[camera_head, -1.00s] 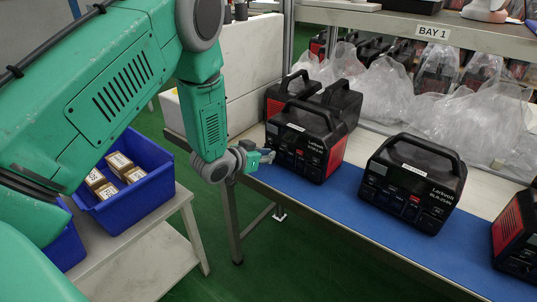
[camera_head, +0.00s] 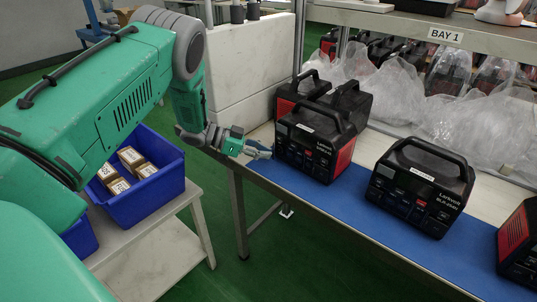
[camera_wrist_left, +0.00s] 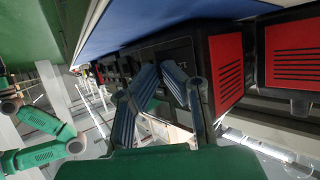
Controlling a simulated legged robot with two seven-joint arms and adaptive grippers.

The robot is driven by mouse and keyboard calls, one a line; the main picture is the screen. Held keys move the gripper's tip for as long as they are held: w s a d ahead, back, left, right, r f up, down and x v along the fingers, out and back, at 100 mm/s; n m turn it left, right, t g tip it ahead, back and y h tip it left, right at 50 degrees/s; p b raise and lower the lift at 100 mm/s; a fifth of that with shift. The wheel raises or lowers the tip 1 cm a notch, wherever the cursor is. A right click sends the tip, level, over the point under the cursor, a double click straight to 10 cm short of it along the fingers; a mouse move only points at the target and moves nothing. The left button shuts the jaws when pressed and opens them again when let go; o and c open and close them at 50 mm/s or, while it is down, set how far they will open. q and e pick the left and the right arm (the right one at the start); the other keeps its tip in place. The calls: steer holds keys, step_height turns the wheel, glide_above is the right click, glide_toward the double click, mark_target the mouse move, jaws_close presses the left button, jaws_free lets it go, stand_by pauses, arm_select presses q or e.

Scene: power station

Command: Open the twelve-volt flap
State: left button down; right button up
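The nearest power station (camera_head: 313,140) is a black box with red sides and a top handle, upright at the left of the blue mat. Its front panel has several dark ports and a small red patch; the twelve-volt flap is too small to tell apart. My left gripper (camera_head: 262,152) is just left of its front face, pointing toward it. In the left wrist view the gripper (camera_wrist_left: 161,68) has a narrow gap between its fingers, with nothing seen held. The station's red side (camera_wrist_left: 226,69) lies beyond them. Contact is unclear. My right gripper is out of view.
A second power station (camera_head: 420,186) stands to the right on the blue mat (camera_head: 362,226), another at the right edge (camera_head: 519,240). One more (camera_head: 353,100) is close behind the first. Plastic bags (camera_head: 395,97) fill the back. A blue crate (camera_head: 150,195) with boxes is at left.

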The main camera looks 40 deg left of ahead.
arm_select(q)
steer(key=shift+w+a+f+m+g+h+b, duration=0.1)
steer(key=shift+a+m+g+h+b, duration=0.45)
steer(key=shift+m+g, duration=0.35)
steer(key=c, duration=2)
jaws_free()
steer(key=shift+c, duration=0.2)
steer(key=shift+w, duration=0.1)
steer(key=shift+s+a+r, duration=0.2)
steer(key=shift+s+a, duration=0.05)
steer(key=shift+a, duration=0.2)
steer(key=v, duration=1)
steer(key=shift+a, duration=0.45)
